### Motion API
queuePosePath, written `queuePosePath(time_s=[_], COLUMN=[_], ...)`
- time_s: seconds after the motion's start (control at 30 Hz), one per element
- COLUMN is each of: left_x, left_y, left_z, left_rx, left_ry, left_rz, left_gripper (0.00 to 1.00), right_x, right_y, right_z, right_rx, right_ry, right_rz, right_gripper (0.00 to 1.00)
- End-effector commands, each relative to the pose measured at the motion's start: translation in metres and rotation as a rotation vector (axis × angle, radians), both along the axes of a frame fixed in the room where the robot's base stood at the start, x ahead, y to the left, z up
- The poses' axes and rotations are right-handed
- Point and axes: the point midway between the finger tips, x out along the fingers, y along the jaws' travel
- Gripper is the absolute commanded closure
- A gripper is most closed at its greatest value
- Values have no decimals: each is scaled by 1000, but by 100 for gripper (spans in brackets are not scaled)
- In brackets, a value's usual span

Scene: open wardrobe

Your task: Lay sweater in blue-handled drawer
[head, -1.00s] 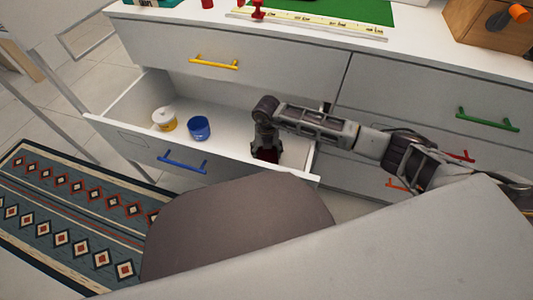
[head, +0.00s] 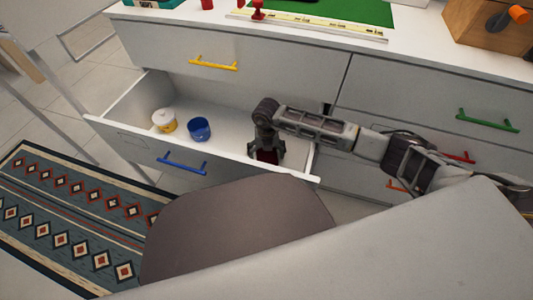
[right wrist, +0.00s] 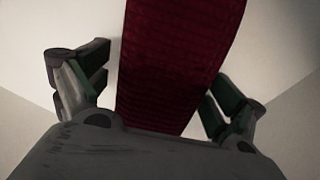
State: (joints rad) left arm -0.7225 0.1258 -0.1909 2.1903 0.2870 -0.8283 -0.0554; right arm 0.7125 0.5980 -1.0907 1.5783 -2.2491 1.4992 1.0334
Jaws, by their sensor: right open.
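The blue-handled drawer (head: 128,142) is pulled open, with its blue handle (head: 182,162) on the front. The sweater (right wrist: 178,62), dark red and knitted, lies in the right part of the drawer. In the head view only a small dark red patch of the sweater (head: 267,156) shows, under my right gripper. My right gripper (head: 266,152) points down inside the drawer. In the right wrist view its fingers are spread apart on either side of the sweater, with a gap visible at the left. My left gripper is not in view.
A white-and-yellow tub (head: 164,120) and a blue cup (head: 199,129) stand in the drawer's left part. A brown rounded surface (head: 240,225) stands in front of the drawer. The yellow-handled drawer (head: 280,68) above is shut. A patterned rug (head: 70,215) lies at the left.

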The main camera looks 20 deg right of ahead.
Motion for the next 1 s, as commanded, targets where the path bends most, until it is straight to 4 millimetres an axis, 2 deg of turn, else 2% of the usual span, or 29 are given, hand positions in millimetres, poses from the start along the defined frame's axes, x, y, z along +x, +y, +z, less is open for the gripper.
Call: queuePosePath(time_s=[0.17, 0.37, 1.0], left_x=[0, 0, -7], left_y=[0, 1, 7], left_z=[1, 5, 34], left_rx=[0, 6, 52], left_ry=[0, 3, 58], left_rz=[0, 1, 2], left_gripper=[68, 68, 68], right_x=[0, 0, 0], right_y=[0, 0, 0], right_z=[2, 14, 96], right_rx=[0, 1, 1], right_ry=[0, -1, -1], right_rz=[0, 0, 0], right_gripper=[6, 6, 6])
